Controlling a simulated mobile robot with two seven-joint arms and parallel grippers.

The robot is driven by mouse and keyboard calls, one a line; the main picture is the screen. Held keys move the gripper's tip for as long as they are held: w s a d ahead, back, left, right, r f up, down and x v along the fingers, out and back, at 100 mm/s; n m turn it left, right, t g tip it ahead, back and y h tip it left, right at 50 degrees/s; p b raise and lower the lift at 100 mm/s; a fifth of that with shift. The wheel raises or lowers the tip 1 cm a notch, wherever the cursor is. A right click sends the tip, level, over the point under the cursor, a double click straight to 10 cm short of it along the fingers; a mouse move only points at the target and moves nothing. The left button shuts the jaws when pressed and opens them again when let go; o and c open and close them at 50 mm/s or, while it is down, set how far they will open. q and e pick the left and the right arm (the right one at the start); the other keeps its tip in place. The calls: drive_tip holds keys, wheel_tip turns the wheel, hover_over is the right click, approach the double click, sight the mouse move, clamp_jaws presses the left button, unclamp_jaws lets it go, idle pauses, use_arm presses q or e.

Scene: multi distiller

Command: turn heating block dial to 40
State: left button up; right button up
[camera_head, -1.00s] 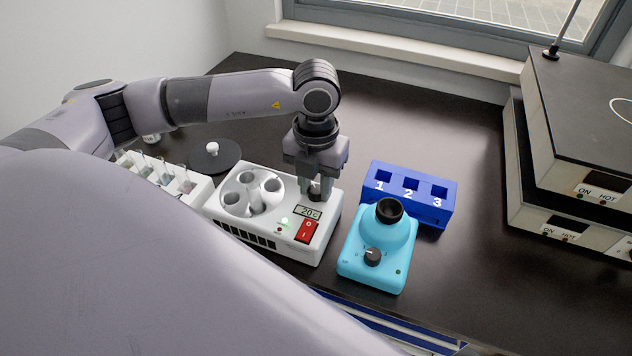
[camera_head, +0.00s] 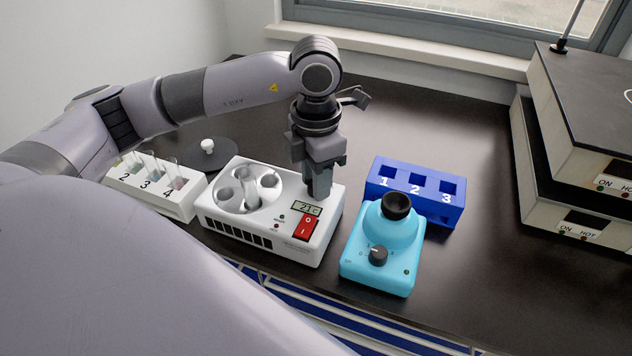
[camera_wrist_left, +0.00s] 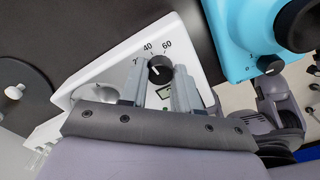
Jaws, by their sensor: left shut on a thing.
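The white heating block (camera_head: 270,243) stands on the dark bench, with round wells, a small display that seems to read about 21 and a red switch. Its black dial (camera_wrist_left: 160,70) shows in the left wrist view, with 40 and 60 printed beside it and a partly hidden number to their left. I cannot read its pointer surely. My left gripper (camera_head: 318,190) points down at the block's back right corner and hides the dial in the head view. In the wrist view its fingers (camera_wrist_left: 160,86) are on either side of the dial, shut on it. My right gripper is out of view.
A cyan mixer (camera_head: 376,278) with its own black knob stands close right of the block. Behind it is a blue rack (camera_head: 440,212) numbered 1 to 3. A white tube rack (camera_head: 180,205) stands left. Stacked hot plates (camera_head: 580,130) stand far right.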

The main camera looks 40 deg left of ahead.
use_arm(q)
drive_tip(key=shift+m, duration=0.6)
drive_tip(key=shift+r, duration=0.1)
drive_tip(key=o, duration=1.1)
drive_tip(key=shift+c, duration=0.2)
drive_tip(key=shift+r, duration=3.55)
